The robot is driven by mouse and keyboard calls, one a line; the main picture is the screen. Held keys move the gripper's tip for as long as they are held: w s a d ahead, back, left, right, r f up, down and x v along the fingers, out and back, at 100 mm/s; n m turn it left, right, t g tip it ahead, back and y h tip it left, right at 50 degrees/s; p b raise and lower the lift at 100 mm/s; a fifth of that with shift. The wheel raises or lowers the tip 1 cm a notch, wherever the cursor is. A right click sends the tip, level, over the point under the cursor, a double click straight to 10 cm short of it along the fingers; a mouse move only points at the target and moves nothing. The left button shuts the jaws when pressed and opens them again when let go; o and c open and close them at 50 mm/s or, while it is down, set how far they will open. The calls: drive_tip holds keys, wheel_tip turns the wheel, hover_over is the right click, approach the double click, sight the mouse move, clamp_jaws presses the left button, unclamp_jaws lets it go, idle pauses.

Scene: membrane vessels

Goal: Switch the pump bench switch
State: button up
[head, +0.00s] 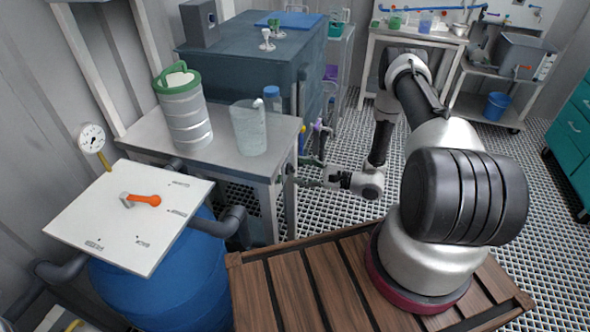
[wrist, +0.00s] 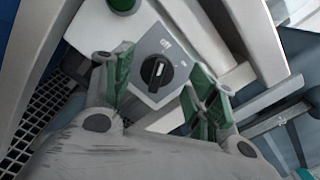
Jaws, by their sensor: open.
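The pump bench switch (wrist: 155,73) is a black rotary knob on a grey plate with small white lettering, in the middle of the wrist view. My gripper (wrist: 156,92) is open, with one green-padded finger on each side of the knob as seen from the wrist. I cannot tell whether the fingers touch the plate. In the head view my gripper (head: 308,180) reaches left beside the grey metal bench (head: 190,152), low near its right legs. The switch cannot be made out there.
A green round part (wrist: 122,4) sits above the switch plate. A green-lidded canister (head: 183,110), a clear jug (head: 248,128) and a blue-capped bottle (head: 272,98) stand on the bench. The grated floor at right is mostly clear.

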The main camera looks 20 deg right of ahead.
drive_tip(key=shift+x, duration=1.35)
drive_tip(key=c, duration=0.9)
drive_tip(key=m, duration=0.8)
drive_tip(key=w+m, duration=0.1)
drive_tip(key=m, duration=0.2)
drive_tip(key=shift+d+m, duration=0.35)
drive_tip(key=shift+m, duration=0.05)
